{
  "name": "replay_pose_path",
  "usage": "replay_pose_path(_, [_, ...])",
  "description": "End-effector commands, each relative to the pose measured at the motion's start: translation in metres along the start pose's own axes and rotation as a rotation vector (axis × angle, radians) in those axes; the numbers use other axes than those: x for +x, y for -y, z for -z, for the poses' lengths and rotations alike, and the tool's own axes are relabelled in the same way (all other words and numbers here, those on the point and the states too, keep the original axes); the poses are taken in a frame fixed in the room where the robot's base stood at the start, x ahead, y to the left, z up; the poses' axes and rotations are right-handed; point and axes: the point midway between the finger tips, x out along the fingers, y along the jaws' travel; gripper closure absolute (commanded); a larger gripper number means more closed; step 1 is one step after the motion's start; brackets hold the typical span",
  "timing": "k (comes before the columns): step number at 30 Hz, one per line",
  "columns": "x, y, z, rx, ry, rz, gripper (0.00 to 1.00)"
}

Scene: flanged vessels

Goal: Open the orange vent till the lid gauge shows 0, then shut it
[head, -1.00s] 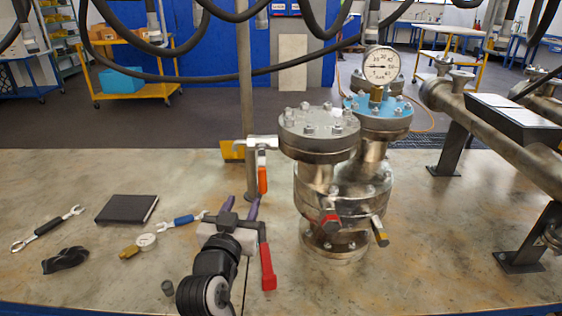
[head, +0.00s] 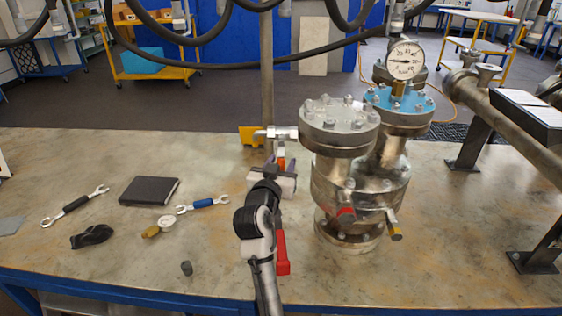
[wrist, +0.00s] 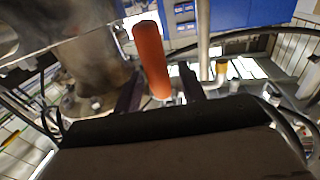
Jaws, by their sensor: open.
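The orange vent handle (head: 281,160) hangs down from a pale valve (head: 277,133) on the left of the grey-lidded vessel neck. In the wrist view the orange handle (wrist: 151,58) stands between my gripper's two dark fingers (wrist: 160,82), nearer the left one; contact cannot be told. My gripper (head: 279,166) is open around the handle's lower part, which it partly hides in the head view. The lid gauge (head: 405,60) stands on the blue lid (head: 399,99). Its needle points left, and the number is too small to read surely.
A red handle (head: 282,253) shows beside my arm. The vessel (head: 345,235) also has red and yellow-tipped handles in front. Wrenches (head: 203,204), a black book (head: 149,191) and small parts lie on the left of the bench. The bench's front middle is mostly clear.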

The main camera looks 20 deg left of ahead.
Motion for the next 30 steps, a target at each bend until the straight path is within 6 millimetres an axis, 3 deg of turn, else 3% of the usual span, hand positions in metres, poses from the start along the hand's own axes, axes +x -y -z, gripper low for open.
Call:
replay_pose_path(8, [0.0021,0.0,-0.0002,0.0,0.0,0.0,0.6])
replay_pose_path(18, [0.0018,0.0,-0.0001,0.0,0.0,0.0,1.0])
replay_pose_path(30, [0.006,0.0005,-0.0004,0.02,0.004,0.001,1.0])
